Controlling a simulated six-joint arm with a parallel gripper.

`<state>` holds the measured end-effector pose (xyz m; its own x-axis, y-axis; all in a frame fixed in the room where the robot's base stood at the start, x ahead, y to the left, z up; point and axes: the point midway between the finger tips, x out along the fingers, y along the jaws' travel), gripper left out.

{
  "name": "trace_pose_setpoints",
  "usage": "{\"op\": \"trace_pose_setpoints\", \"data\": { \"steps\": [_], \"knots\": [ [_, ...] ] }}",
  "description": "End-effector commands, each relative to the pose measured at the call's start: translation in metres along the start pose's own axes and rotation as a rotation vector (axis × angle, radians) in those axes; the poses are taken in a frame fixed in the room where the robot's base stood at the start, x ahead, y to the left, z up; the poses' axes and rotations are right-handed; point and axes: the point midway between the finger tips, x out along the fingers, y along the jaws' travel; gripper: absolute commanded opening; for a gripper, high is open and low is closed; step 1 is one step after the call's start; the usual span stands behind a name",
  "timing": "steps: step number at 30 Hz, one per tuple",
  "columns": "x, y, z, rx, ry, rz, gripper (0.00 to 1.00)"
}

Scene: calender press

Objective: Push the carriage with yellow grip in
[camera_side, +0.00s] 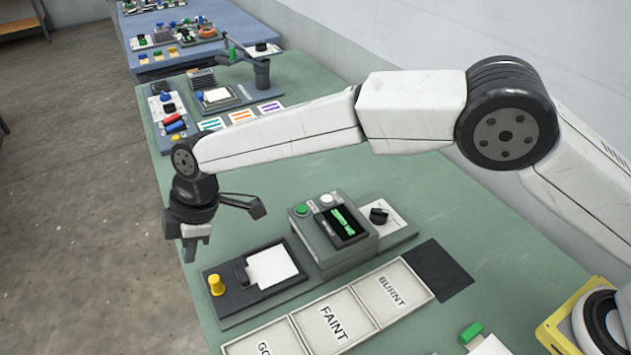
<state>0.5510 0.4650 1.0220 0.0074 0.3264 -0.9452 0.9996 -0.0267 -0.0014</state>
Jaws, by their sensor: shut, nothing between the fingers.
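The carriage (226,305) is a dark flat slide in front of the grey press (338,258). Its yellow grip (216,284) stands upright at its left end. A white sheet (271,267) with a black clip-like part (243,271) lies on the carriage. The carriage extends out to the left and front of the press. My gripper (190,250) points down, shut and empty, above and to the left of the yellow grip, and looks apart from it.
The press has a green button, a white button and a small display (341,224). A black knob (379,215) is at its right. Trays marked FAINT (333,322) and BURNT (392,290) lie in front. Other devices stand farther back on the green table (450,215).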

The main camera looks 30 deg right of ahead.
Motion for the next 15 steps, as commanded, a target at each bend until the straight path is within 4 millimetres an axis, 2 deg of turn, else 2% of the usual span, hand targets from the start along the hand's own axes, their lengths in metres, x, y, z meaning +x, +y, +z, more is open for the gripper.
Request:
{"op": "trace_pose_setpoints", "data": {
  "steps": [4,15],
  "knots": [
    [0.0042,-0.0043,-0.0079,-0.028,0.004,-0.008,0.0],
    [0.0121,-0.0041,-0.0076,-0.027,0.004,-0.008,0.0]
  ]
}}
